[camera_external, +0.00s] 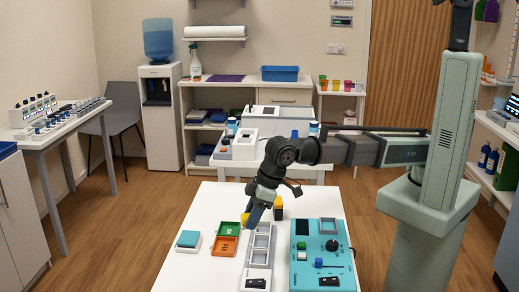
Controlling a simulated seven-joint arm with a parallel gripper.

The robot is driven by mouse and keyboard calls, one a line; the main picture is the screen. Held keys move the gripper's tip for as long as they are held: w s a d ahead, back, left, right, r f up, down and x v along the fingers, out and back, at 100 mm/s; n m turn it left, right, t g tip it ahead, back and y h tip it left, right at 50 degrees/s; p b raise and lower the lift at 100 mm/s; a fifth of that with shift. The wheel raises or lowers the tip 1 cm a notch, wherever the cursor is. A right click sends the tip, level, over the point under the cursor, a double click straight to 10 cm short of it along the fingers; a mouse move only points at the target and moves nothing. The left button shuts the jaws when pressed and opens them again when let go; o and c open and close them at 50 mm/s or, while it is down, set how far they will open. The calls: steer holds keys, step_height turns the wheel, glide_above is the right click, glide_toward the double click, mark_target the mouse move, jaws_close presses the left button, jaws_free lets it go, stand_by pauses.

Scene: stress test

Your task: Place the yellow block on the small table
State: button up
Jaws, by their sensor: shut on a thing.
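My gripper (252,216) points down over the white worktable (184,265), left of its middle. Its jaws are shut, with a small yellow block (244,217) showing at the fingertips; most of the block is hidden, and I cannot tell whether it touches the tabletop. A second yellow piece with a dark lower part (278,207) stands just right of my gripper, apart from it. Several tables are in view, and I cannot tell which is the small one; a narrow stand with coloured cups (341,92) is at the back right.
Green (229,229) and orange (224,246) trays sit left of my gripper. A teal-topped block (188,239) is at the left. The front left tabletop is bare.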

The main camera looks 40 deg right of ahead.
steer(key=w+d+r+m+t+h, duration=0.1)
steer(key=w+d+r+m, duration=0.25)
steer(key=w+d, duration=1.3)
steer(key=w+d+r+m+t+h, duration=0.1)
steer(key=w+d+r+m, duration=0.25)
steer(key=w+d, duration=1.25)
steer(key=w+d+r+m+h, duration=0.1)
steer(key=w+d, duration=0.3)
steer(key=d, duration=0.9)
steer(key=w+d+r+m+h, duration=0.1)
steer(key=w+d+m, duration=0.3)
steer(key=d, duration=1)
steer(key=w+d+r+m+h, duration=0.1)
steer(key=w+d+m, duration=0.2)
steer(key=d, duration=1)
steer(key=shift+w+d, duration=0.25)
steer(key=shift+w, duration=0.75)
steer(key=shift+w, duration=0.1)
